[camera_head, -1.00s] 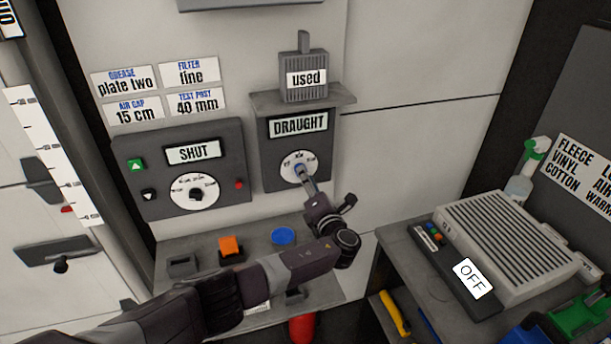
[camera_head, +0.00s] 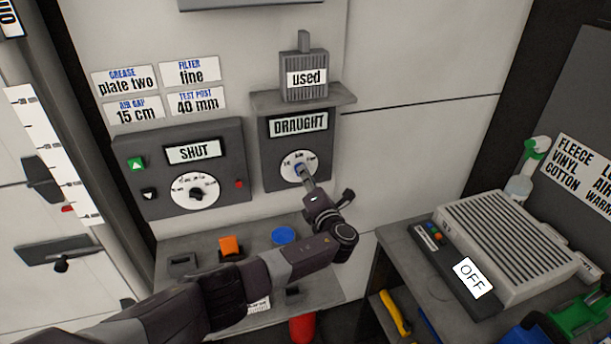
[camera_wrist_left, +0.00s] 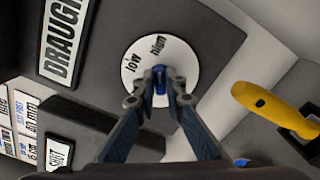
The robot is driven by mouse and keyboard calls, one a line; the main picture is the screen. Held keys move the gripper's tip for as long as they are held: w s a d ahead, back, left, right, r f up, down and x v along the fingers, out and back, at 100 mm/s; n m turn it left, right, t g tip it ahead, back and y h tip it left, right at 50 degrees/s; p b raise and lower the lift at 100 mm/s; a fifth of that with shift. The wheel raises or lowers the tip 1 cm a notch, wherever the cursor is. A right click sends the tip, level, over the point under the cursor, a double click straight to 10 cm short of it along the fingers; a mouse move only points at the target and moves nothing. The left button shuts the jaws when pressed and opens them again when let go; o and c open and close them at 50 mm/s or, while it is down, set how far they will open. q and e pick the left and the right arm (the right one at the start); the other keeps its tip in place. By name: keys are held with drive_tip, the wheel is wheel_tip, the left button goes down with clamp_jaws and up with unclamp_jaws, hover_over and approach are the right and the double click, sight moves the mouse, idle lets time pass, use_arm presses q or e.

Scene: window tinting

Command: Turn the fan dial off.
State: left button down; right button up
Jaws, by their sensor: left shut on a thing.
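The fan dial is a blue knob on a round white plate (camera_head: 288,172) on the grey panel labelled DRAUGHT (camera_head: 299,123). My left gripper (camera_head: 302,172) reaches up to it from below right and is shut on the blue knob. In the left wrist view the gripper (camera_wrist_left: 160,88) has its fingertips on both sides of the blue knob (camera_wrist_left: 160,99). The words low and high show on the white plate (camera_wrist_left: 135,55) above the fingers. My right gripper does not show.
A panel labelled SHUT (camera_head: 193,152) with its own dial is to the left. Below is a shelf with an orange block (camera_head: 230,244) and a blue disc (camera_head: 283,236). A vented unit marked OFF (camera_head: 472,279) stands right. A yellow handle (camera_wrist_left: 275,108) shows in the wrist view.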

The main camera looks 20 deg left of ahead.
use_arm(q)
drive_tip(key=shift+s+a+f+n+b, duration=0.1)
drive_tip(key=shift+n+b, duration=2.55)
drive_tip(key=shift+n, duration=1.35)
drive_tip(key=shift+s+a+n+b, duration=0.1)
drive_tip(key=shift+n+b, duration=2.55)
drive_tip(key=shift+n, duration=1.35)
drive_tip(key=shift+s+a+f+n+b, duration=0.1)
drive_tip(key=shift+n+b, duration=2.55)
drive_tip(key=shift+n, duration=1.35)
drive_tip(key=shift+r, duration=0.1)
drive_tip(key=c, duration=2)
unclamp_jaws()
drive_tip(key=shift+r, duration=0.1)
